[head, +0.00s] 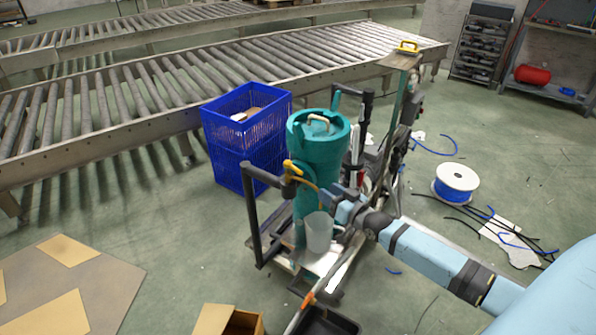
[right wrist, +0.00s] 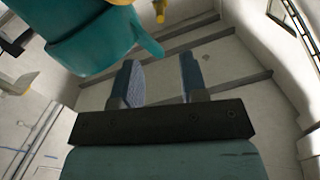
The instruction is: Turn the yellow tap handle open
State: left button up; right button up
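The yellow tap handle (head: 292,167) is on the front left side of a teal canister (head: 317,150), with a thin yellow curved part running from it to the right. My right gripper (head: 333,197) is to the right of the handle and apart from it, in front of the canister. In the right wrist view its two fingers (right wrist: 158,80) are spread with nothing between them. The canister (right wrist: 95,40) fills the upper left there, and a small yellow piece (right wrist: 160,11) shows at the top edge. My left gripper is not in view.
A translucent cup (head: 319,232) stands below the tap on the cart. The cart's black frame (head: 251,215) rises left of the tap. A blue crate (head: 228,150) stands behind, beside a roller conveyor (head: 120,105). A cable spool (head: 456,183) is on the floor at right.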

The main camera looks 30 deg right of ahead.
aim_at(298, 170)
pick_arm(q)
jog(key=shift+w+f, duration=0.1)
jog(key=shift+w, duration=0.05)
pick_arm(e)
jog(key=w, duration=0.4)
jog(key=w+a, duration=0.1)
jog(key=w, duration=0.4)
jog(key=w+a, duration=0.1)
jog(key=w, duration=0.3)
jog(key=shift+w, duration=0.15)
